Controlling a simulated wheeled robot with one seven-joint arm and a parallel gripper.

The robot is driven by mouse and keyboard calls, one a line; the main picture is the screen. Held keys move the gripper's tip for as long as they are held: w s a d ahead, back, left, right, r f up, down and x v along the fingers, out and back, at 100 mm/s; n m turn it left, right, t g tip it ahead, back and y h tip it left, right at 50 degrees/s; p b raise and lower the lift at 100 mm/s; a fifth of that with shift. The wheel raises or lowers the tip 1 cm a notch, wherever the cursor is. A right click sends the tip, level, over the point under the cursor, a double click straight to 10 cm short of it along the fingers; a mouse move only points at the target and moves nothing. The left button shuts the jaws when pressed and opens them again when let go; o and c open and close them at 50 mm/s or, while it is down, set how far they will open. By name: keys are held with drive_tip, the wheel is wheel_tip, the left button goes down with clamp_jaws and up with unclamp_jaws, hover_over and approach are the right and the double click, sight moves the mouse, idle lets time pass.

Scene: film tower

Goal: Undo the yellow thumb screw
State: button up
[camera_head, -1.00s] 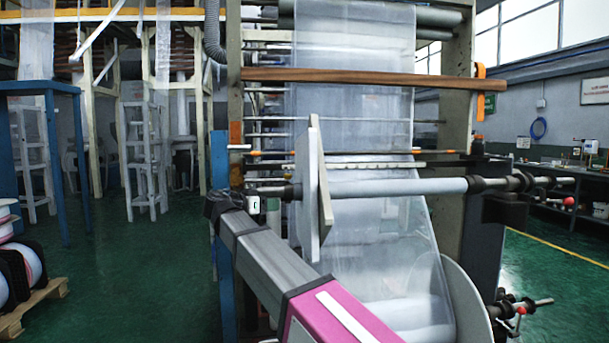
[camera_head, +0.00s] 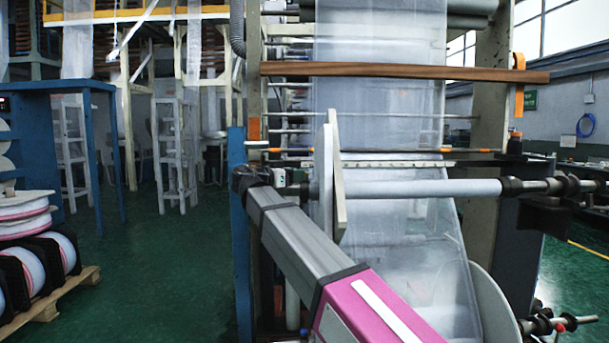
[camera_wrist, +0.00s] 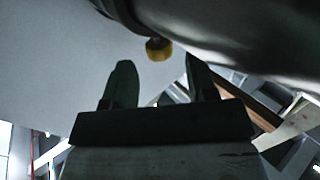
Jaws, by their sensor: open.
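The yellow thumb screw (camera_wrist: 158,49) shows in the wrist view as a small knob beneath a large dark, rounded metallic body (camera_wrist: 225,35). My gripper (camera_wrist: 157,68) is open, with one dark finger on each side of the screw in the picture. The screw appears beyond the fingertips. I see no contact, and the exact distance is hard to tell. In the head view I cannot make out the screw or the fingers.
A pale horizontal roller (camera_head: 425,188) crosses the film machine, with upright white panels (camera_head: 331,190) at its left end. Translucent film (camera_head: 375,120) hangs behind. White reels on a pallet (camera_head: 50,308) stand at left. The green floor (camera_head: 165,270) between is clear.

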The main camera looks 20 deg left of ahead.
drive_tip(key=shift+x, duration=2.1)
drive_tip(key=c, duration=0.9)
drive_tip(key=shift+y, duration=0.3)
drive_tip(key=n+t+y, duration=0.1)
drive_tip(key=y, duration=0.1)
drive_tip(key=n+t+y, duration=0.1)
drive_tip(key=n+y, duration=0.1)
drive_tip(key=shift+s+d+n+t, duration=0.15)
drive_tip(key=shift+n+t, duration=0.15)
drive_tip(key=shift+n+y, duration=1.45)
drive_tip(key=shift+y, duration=0.9)
drive_tip(key=shift+n+y, duration=1.45)
drive_tip(key=shift+y, duration=0.9)
